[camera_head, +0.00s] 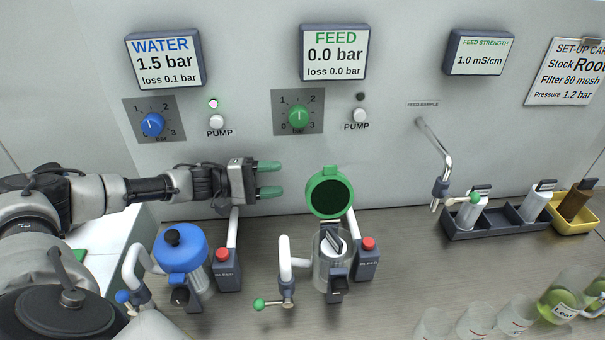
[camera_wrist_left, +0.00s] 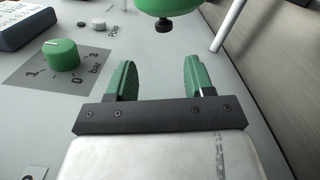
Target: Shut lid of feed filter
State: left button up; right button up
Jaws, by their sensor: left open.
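The feed filter (camera_head: 320,270) is a clear housing on the bench with a cartridge with a dark handle showing in its open top. Its green lid (camera_head: 329,193) stands raised and tilted back above the housing, its dark inside facing me. My left gripper (camera_head: 270,180) is open and empty, left of the lid and apart from it, at nearly the lid's height. In the left wrist view, the open green fingers (camera_wrist_left: 157,82) point toward the green lid (camera_wrist_left: 165,5), whose edge shows at the top with a dark knob under it. My right gripper is not in view.
The water filter (camera_head: 182,258) with its blue lid stands shut at the left. A red-buttoned bleed block (camera_head: 368,258) stands right of the feed filter, and a green-tipped valve (camera_head: 283,285) at its left. A dark cartridge rack (camera_head: 500,218) and beakers (camera_head: 475,320) are at the right.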

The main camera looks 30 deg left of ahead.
aim_at(327, 186)
pick_arm(q)
jog(key=p+x, duration=0.1)
jog(key=x, duration=0.9)
jog(key=shift+f+p, duration=0.3)
jog(key=shift+p, duration=0.05)
jog(key=shift+d, duration=0.1)
grip_shut()
